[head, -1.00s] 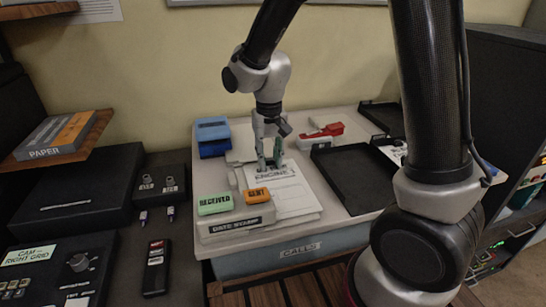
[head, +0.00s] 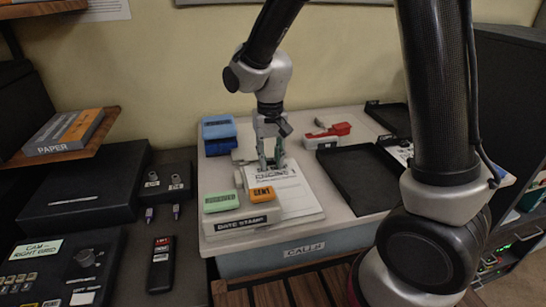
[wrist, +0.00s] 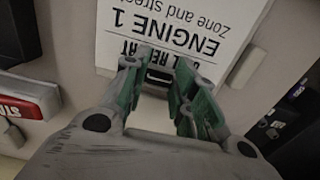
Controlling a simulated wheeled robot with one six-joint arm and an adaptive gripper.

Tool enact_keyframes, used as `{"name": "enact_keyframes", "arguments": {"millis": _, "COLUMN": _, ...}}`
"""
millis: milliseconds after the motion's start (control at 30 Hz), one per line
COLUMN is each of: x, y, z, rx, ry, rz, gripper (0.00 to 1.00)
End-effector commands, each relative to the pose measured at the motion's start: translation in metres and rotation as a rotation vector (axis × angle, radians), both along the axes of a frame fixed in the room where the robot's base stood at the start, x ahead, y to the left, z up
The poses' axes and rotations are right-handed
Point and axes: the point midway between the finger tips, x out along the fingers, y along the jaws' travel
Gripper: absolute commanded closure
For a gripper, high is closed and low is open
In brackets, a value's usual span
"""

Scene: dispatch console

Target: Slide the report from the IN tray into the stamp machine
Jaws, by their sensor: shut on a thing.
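The report (head: 275,174), a white sheet headed ENGINE 1, lies at the stamp machine (head: 248,222), which has a DATE STAMP front, a green RECEIVED block and an orange SENT block. My gripper (head: 270,166) is shut on the report's far edge. In the wrist view the report (wrist: 180,25) shows upside down beyond my green fingertips (wrist: 158,75), with a small dark piece between them. The report's near part sits close behind the blocks. I cannot tell how far it is in the slot.
A black tray (head: 357,208) lies right of the machine, with another tray (head: 385,112) behind. A red stapler (head: 327,135) stands behind my gripper to the right, a blue box-like item (head: 218,134) to the left. The dark console (head: 100,235) fills the left.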

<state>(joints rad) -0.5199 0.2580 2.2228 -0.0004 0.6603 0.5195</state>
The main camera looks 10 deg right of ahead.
Motion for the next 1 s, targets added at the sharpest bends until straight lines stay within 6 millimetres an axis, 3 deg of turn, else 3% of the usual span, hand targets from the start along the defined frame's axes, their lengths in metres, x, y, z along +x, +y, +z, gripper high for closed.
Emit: {"name": "enact_keyframes", "arguments": {"millis": 1000, "x": 0.000, "y": 0.012, "z": -0.001, "rx": 0.000, "ry": 0.000, "rz": 0.000, "gripper": 0.93}}
